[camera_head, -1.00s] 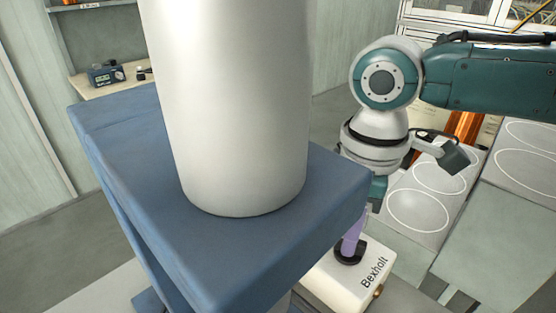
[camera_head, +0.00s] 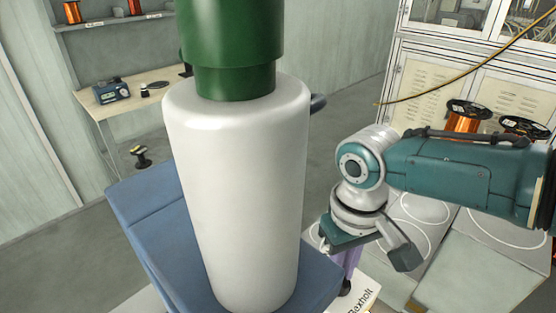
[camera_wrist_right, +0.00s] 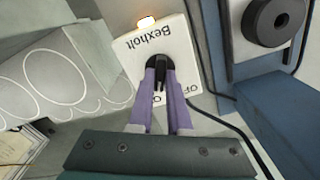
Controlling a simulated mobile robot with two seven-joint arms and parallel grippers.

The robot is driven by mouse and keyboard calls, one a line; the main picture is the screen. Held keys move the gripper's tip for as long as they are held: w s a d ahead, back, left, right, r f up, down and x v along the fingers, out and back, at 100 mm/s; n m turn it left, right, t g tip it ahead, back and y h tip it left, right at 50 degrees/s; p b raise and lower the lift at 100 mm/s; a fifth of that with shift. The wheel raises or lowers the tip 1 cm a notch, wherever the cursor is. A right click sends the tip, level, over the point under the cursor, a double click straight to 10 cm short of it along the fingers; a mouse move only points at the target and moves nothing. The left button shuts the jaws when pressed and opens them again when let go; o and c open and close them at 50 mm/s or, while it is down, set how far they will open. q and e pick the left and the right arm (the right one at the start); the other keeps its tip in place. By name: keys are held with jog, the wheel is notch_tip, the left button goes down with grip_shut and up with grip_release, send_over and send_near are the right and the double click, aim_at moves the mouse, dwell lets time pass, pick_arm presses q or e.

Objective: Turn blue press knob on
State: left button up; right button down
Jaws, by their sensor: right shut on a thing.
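The blue press (camera_head: 150,215) has a blue block body with a tall white cylinder (camera_head: 240,200) topped in dark green. A white box (camera_wrist_right: 185,50) marked "Bexholt" sits beside it, with a black knob (camera_wrist_right: 156,62) and "OFF" lettering near it. A lamp (camera_wrist_right: 147,22) on the box's edge glows orange-white. My right gripper (camera_wrist_right: 160,72), with purple fingers, is shut on the knob; the fingers cover part of the knob and lettering. In the head view the right gripper (camera_head: 348,275) is at the lower middle, mostly behind my wrist. My left gripper is not in view.
A black round part (camera_wrist_right: 273,18) is by the press, and a black cable (camera_wrist_right: 232,128) runs beside the box. A grey worktop with white circles (camera_head: 425,215) lies right. A side table (camera_head: 130,95) holds a small blue device (camera_head: 112,92). Copper spools (camera_head: 466,117) stand behind my arm.

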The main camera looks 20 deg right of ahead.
jog(key=shift+m+p, duration=0.35)
jog(key=shift+m, duration=0.55)
jog(key=c, duration=0.9)
grip_release()
jog(key=shift+o, duration=0.2)
notch_tip(320, 180, up, 10)
jog(key=p, duration=0.4)
